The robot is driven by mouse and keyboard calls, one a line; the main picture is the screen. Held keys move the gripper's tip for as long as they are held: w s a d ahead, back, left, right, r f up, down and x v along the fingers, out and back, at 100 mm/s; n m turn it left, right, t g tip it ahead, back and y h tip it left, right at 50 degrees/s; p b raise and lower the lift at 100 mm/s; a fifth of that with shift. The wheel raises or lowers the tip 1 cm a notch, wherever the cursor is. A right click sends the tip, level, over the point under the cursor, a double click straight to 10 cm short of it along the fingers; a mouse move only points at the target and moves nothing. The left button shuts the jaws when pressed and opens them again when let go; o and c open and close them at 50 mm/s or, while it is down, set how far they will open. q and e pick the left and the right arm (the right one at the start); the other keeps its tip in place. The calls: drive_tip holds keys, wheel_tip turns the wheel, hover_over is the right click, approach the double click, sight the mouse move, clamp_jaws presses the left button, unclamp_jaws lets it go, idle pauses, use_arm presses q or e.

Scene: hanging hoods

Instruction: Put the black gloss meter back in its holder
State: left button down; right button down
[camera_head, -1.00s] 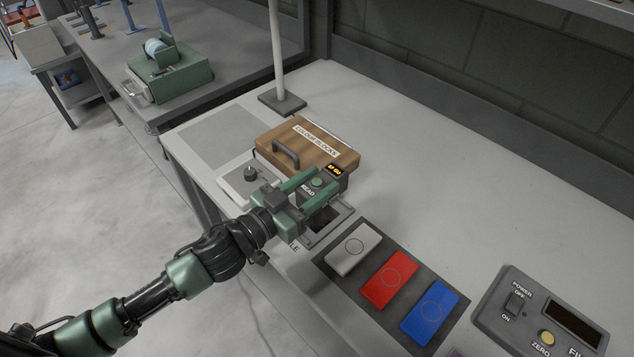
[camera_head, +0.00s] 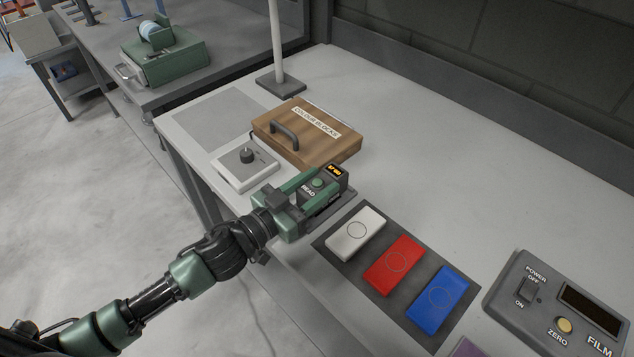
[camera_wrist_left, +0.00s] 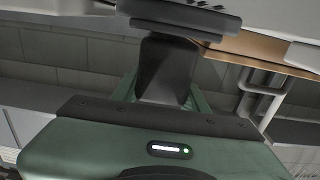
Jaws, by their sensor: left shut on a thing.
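The black gloss meter (camera_head: 311,193), with a green READ button and a lit orange display, is in my left gripper (camera_head: 320,188). The green fingers are shut on its two sides. Its holder (camera_head: 345,205), a dark frame on the bench, shows only in part, at the meter's right side. The meter is over or at the holder's opening and hides most of it. I cannot tell whether it is seated. In the left wrist view the meter's dark body (camera_wrist_left: 165,68) stands between the fingers. My right gripper is not in view.
A wooden colour blocks case (camera_head: 300,135) and a white knob box (camera_head: 243,165) stand close behind. White (camera_head: 354,233), red (camera_head: 393,264) and blue (camera_head: 437,300) blocks lie on a dark mat just right. A grey film gauge (camera_head: 550,310) is further right.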

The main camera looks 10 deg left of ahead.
sight(302, 200)
use_arm(q)
drive_tip(key=shift+r, duration=0.15)
drive_tip(key=shift+f, duration=0.65)
idle(0.4)
drive_tip(key=c, duration=0.8)
unclamp_jaws()
drive_tip(key=shift+o, duration=0.6)
drive_tip(key=shift+f, duration=0.15)
drive_tip(key=b+v, duration=0.1)
drive_tip(key=v, duration=0.5)
drive_tip(key=shift+s+a+b, duration=0.15)
drive_tip(key=shift+s+b, duration=0.1)
drive_tip(key=shift+b, duration=0.1)
drive_tip(key=shift+s+a, duration=0.35)
drive_tip(key=shift+s, duration=0.25)
